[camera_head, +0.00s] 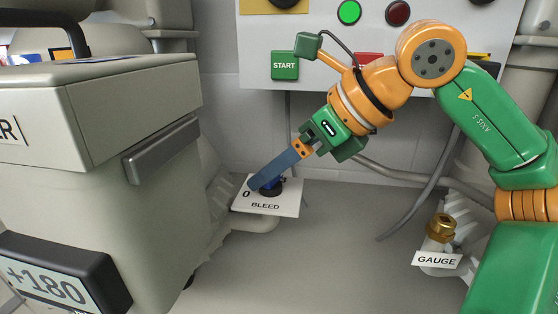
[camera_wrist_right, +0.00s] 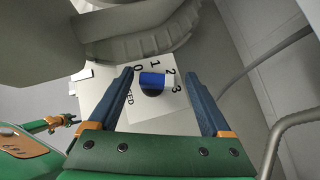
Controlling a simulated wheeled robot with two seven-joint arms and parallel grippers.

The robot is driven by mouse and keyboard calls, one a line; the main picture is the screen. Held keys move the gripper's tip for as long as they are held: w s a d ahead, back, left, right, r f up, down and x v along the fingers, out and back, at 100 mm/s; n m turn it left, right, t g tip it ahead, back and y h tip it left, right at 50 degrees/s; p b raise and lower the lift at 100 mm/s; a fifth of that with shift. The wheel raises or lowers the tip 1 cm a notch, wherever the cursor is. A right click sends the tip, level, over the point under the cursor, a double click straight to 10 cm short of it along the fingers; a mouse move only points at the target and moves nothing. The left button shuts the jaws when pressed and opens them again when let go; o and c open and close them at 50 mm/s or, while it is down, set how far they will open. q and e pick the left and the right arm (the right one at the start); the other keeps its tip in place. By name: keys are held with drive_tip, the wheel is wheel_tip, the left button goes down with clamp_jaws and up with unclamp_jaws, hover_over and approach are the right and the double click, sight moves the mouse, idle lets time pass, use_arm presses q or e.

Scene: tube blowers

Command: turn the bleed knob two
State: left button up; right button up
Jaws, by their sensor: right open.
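The bleed knob (camera_wrist_right: 153,80) is blue with a dark lower part. It stands on a white plate (camera_head: 286,205) lettered BLEED, with the digits 0 to 3 around the knob in the right wrist view. In the head view the knob (camera_head: 277,183) is partly hidden behind a finger. My right gripper (camera_head: 262,184) comes down on it at a slant from the upper right. In the right wrist view the fingers of the right gripper (camera_wrist_right: 160,78) are open, one on each side of the knob, with gaps showing. Which digit the knob points to is unclear. A green and orange arm part of mine (camera_wrist_right: 45,125) shows at the left.
A large grey housing (camera_head: 140,110) with a +180 display (camera_head: 50,287) stands left of the plate. A panel with a START button (camera_head: 284,66) is behind. A brass fitting (camera_head: 441,228) and a GAUGE label (camera_head: 437,260) are at the right. The floor between is clear.

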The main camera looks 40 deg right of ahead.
drive_tip(key=shift+s+a+r, duration=0.15)
drive_tip(key=shift+s+a, duration=0.05)
drive_tip(key=c, duration=1)
clamp_jaws()
drive_tip(key=shift+m+b, duration=0.3)
drive_tip(key=shift+b, duration=0.05)
drive_tip(key=o, duration=1)
unclamp_jaws()
drive_tip(key=v, duration=0.7)
